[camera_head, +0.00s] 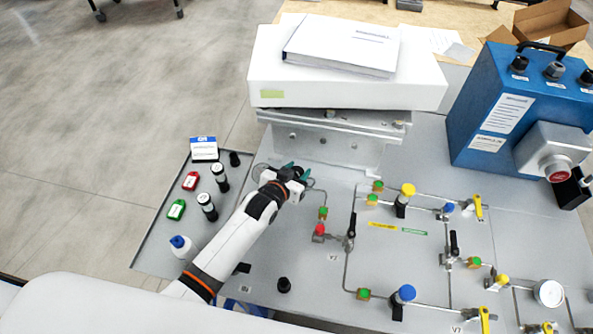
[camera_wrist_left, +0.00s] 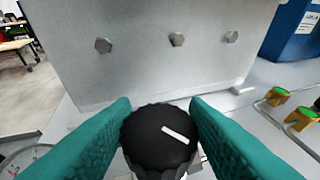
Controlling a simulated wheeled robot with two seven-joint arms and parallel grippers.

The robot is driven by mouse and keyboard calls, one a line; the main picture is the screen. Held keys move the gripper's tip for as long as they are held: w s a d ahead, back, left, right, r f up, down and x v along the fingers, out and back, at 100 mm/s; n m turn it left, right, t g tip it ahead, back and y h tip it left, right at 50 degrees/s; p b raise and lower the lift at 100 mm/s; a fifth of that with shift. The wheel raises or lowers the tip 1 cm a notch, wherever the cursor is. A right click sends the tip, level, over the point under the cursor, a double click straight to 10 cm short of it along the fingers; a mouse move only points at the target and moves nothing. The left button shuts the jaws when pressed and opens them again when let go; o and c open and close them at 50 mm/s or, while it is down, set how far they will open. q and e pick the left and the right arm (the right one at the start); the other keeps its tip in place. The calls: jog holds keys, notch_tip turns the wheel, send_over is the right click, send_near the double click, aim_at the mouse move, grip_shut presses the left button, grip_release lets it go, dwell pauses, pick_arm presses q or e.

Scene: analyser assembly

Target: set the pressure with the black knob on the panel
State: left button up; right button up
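The black knob (camera_wrist_left: 160,140) has a ribbed rim and a white pointer line, which slants down to the right in the left wrist view. My left gripper (camera_wrist_left: 161,108) has teal fingers on both sides of the knob, and they appear to press against it. In the head view my left gripper (camera_head: 296,173) is low over the panel (camera_head: 300,235), in front of the grey metal bracket (camera_head: 325,150), and hides the knob. A round gauge (camera_wrist_left: 22,160) shows partly at the lower left of the wrist view. My right gripper is not in view.
A white box (camera_head: 345,85) with a binder lies on the bracket. A blue case (camera_head: 495,120) stands at right. Pipes with valves, including a blue-capped one (camera_head: 404,294), cover the panel's right side. A tray (camera_head: 150,250) with small bottles is at left.

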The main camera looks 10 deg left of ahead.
pick_arm(q)
jog(key=c, duration=0.5)
jog(key=shift+w+r+m+h, duration=0.1)
jog(key=shift+r+m+h, duration=0.05)
jog(key=shift+m+h, duration=0.25)
jog(key=shift+a+m+h, duration=0.1)
jog(key=shift+m+h, duration=0.3)
jog(key=shift+m+g+h+b, duration=0.5)
jog(key=shift+g+h+b, duration=0.1)
jog(key=shift+b, duration=0.15)
jog(key=shift+m+h, duration=0.3)
jog(key=o, duration=1)
jog(key=shift+c, duration=0.2)
